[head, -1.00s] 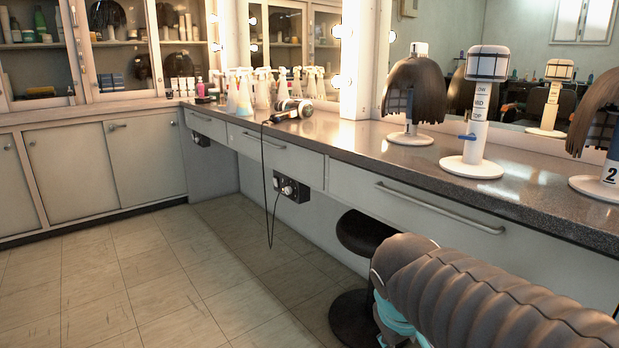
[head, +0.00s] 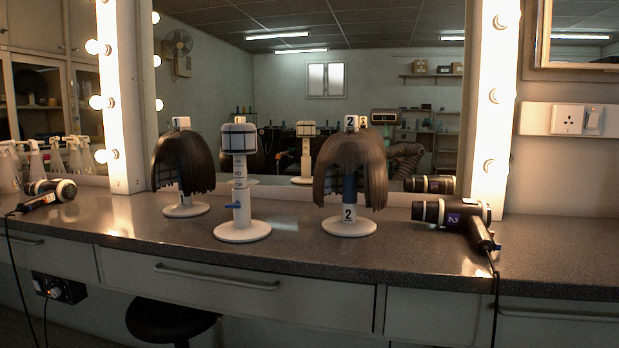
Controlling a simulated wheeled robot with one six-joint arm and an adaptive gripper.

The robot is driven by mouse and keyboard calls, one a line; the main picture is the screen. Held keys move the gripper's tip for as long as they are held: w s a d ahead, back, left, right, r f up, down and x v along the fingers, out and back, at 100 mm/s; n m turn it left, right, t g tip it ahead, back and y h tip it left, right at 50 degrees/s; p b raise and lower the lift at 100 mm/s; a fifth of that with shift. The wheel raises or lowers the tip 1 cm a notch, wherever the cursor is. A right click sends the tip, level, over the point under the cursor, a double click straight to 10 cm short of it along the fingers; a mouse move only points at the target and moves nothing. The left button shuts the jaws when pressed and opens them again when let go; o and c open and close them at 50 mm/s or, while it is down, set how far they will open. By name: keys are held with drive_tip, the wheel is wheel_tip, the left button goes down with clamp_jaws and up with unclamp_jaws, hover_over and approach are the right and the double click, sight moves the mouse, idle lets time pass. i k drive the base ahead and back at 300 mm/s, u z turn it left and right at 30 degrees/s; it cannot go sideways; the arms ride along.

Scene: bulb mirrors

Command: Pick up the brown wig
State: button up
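Two wigs sit on numbered white stands on the counter. The brown bob wig (head: 371,168) hangs on the stand marked 2 (head: 349,228), right of centre, with its fringe open around the post.
The grey counter (head: 300,262) runs across the view. A hair dryer (head: 455,213) lies right of stand 2, its cord hanging over the front edge. A stool (head: 172,320) stands under the counter.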

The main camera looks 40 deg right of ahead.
sight(347, 149)
drive_tip(key=u, duration=0.15)
drive_tip(key=k, duration=0.2)
drive_tip(key=z, duration=1.4)
